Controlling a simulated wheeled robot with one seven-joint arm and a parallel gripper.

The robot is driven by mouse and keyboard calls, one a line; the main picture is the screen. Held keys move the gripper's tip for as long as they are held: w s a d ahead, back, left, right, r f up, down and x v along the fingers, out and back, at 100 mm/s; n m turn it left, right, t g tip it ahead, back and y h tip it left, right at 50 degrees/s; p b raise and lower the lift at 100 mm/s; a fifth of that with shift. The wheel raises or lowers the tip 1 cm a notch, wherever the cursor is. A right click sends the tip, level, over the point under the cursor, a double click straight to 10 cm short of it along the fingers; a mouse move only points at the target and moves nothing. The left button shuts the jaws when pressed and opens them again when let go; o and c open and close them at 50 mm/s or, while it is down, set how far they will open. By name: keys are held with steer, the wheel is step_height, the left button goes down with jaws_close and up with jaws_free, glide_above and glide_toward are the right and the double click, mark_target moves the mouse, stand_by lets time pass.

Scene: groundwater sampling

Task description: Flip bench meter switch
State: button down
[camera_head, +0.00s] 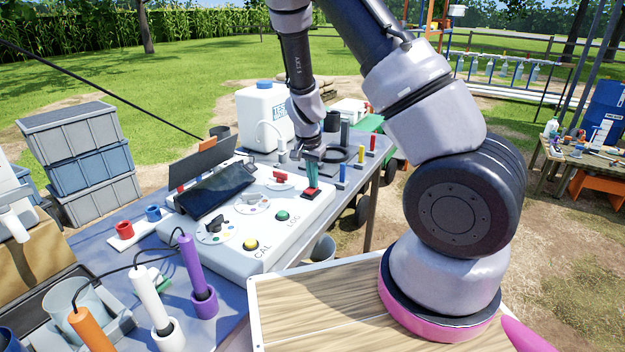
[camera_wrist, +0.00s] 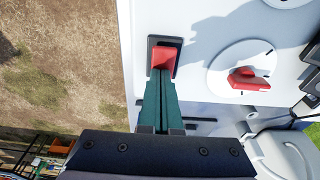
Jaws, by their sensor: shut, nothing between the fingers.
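The bench meter (camera_head: 262,232) is a white sloped console on the table. At its right end is a red switch (camera_head: 311,193) on a black base, also seen in the wrist view (camera_wrist: 164,58). My gripper (camera_head: 312,184) points down at this switch with its green fingers shut and empty. In the wrist view the fingertips (camera_wrist: 159,76) are at the near edge of the red switch and overlap it in the picture; I cannot tell whether they touch. A red knob (camera_wrist: 248,80) on a round white dial is right of the switch there.
The console also has a yellow CAL button (camera_head: 251,244), a green LOG button (camera_head: 282,215) and a dark screen (camera_head: 216,190). Colored posts (camera_head: 343,170) stand behind the switch. Probes in holders (camera_head: 196,275) stand at the front left. A white jug (camera_head: 264,115) stands at the back.

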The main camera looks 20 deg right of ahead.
steer(key=shift+s+a+f, duration=0.1)
steer(key=shift+s+f, duration=0.05)
steer(key=shift+s, duration=0.05)
steer(key=shift+s+a, duration=0.5)
steer(key=shift+a, duration=0.05)
step_height(320, 180, up, 11)
steer(key=s+a, duration=0.1)
stand_by(0.6)
steer(key=shift+f, duration=0.1)
